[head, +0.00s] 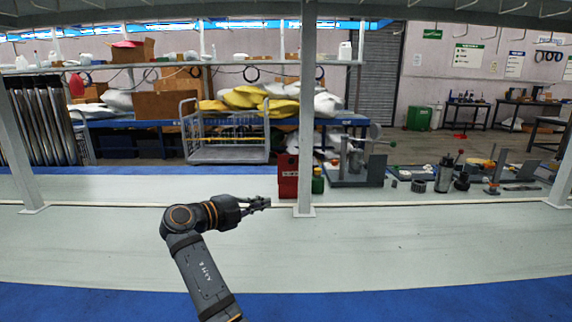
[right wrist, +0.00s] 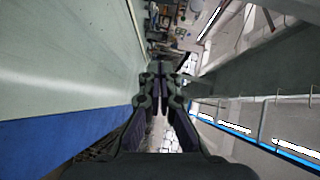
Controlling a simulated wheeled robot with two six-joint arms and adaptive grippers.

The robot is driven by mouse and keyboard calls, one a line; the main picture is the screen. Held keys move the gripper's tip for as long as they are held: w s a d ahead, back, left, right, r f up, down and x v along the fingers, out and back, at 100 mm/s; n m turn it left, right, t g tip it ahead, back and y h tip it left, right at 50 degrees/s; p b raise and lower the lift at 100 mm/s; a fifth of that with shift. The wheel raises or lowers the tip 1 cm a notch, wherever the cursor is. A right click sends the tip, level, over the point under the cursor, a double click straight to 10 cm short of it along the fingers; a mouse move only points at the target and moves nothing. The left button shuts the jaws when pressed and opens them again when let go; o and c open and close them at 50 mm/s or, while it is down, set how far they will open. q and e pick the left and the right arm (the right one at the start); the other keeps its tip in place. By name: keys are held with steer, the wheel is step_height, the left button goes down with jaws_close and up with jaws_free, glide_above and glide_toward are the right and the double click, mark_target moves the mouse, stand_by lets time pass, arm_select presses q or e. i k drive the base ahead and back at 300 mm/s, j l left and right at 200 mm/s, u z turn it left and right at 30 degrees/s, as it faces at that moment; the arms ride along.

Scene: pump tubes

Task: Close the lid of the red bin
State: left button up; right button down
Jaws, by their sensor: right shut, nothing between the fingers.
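A tall red box-shaped thing, taken as the red bin (head: 288,176), stands on the workbench just left of the central post in the head view. It is small, and I cannot make out its lid or whether it is open. My right gripper (head: 264,203) is over the bench, to the left of and slightly below the red bin in the picture, pointing right. Its fingers are shut and empty. In the right wrist view, the fingertips (right wrist: 160,80) are close together, and the bin cannot be made out there. My left gripper is not in view.
A grey post (head: 307,120) rises right beside the red bin. A green container (head: 318,181) stands just right of the post. A grey fixture (head: 357,170) and several small parts are farther right. The front of the workbench (head: 430,240) is clear.

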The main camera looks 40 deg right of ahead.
mark_target(288, 163)
steer(key=i+l, duration=0.7)
steer(key=l, duration=0.2)
